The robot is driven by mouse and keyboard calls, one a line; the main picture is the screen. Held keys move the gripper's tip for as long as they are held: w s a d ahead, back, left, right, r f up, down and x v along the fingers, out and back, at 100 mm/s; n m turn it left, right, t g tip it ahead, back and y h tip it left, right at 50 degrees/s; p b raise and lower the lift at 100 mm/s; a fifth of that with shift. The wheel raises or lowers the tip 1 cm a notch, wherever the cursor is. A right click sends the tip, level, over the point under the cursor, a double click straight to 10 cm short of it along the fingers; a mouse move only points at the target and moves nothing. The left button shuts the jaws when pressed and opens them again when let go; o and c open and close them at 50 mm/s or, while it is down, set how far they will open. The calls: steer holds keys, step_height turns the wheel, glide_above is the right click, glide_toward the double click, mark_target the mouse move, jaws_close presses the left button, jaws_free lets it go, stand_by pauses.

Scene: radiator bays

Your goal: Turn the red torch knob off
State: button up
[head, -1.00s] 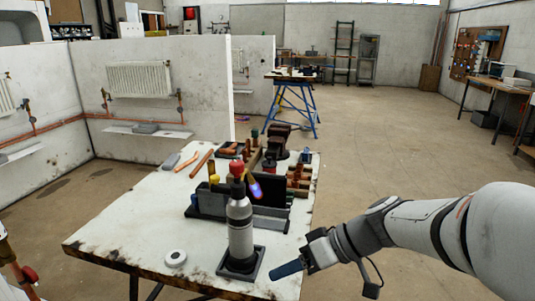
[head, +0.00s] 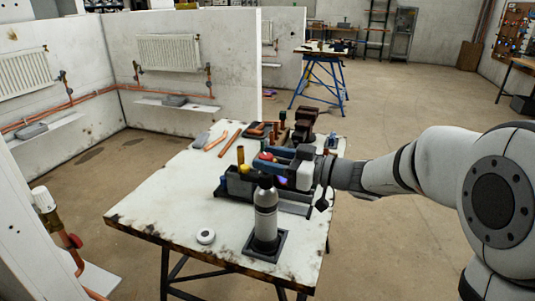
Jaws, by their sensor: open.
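The torch is a grey gas bottle (head: 265,214) standing upright in a dark square holder (head: 264,246) on the workbench. Its red knob (head: 266,157) shows at the top, beside the blue fingers. A small violet flame (head: 283,180) shows just right of the bottle's top. My gripper (head: 270,160) reaches in from the right at knob height, with its jaws open and the knob seeming to lie between them. The fingers hide most of the torch head, and I cannot tell whether they touch the knob.
A dark tool rack (head: 240,187) stands behind the torch, with copper pipes (head: 222,140) and a vise (head: 306,122) farther back. The bench's left front is clear.

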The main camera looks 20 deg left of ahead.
steer(key=shift+w+a, duration=0.1)
steer(key=shift+a, duration=0.6)
steer(key=c, duration=0.9)
steer(key=shift+c, duration=0.2)
